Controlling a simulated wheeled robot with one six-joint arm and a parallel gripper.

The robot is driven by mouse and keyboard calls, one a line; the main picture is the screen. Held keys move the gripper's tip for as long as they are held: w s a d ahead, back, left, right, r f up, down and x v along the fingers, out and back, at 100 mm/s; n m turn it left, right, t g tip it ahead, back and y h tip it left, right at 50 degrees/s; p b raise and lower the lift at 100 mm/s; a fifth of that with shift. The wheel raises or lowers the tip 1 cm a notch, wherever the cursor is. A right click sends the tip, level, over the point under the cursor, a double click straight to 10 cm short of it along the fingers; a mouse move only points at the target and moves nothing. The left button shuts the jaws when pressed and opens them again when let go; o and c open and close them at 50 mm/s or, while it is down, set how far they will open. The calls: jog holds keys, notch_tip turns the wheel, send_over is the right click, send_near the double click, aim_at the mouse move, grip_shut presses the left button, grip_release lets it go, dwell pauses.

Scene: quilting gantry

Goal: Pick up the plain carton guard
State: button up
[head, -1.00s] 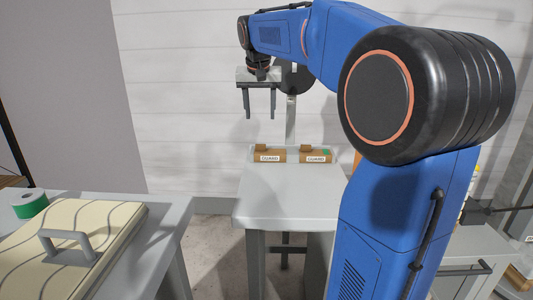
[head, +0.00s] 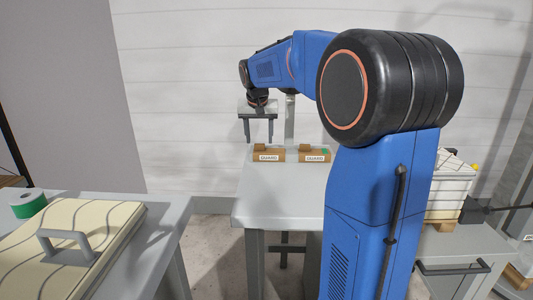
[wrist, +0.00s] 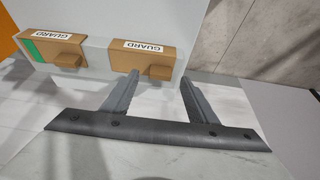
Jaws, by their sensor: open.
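The plain carton guard (head: 268,155) is a brown carton piece with a white GUARD label and a small raised tab, at the back of the grey table. A second guard (head: 315,155) with a green patch stands to its right. My gripper (head: 259,138) is open and empty, pointing down just above the plain guard in the head view. In the wrist view, the plain guard (wrist: 155,57) lies just beyond the fingertips of my gripper (wrist: 148,76), apart from them. The green-marked guard (wrist: 28,48) is at the left there.
The grey table (head: 280,205) is clear in front of the guards. A pole stands behind the guards.

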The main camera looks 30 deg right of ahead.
aim_at(260, 153)
jog(key=x, duration=0.2)
jog(key=shift+w+d+f, duration=0.1)
jog(key=shift+w+f, duration=0.1)
jog(key=shift+f, duration=0.1)
jog(key=c, duration=1.1)
jog(key=shift+r, duration=0.1)
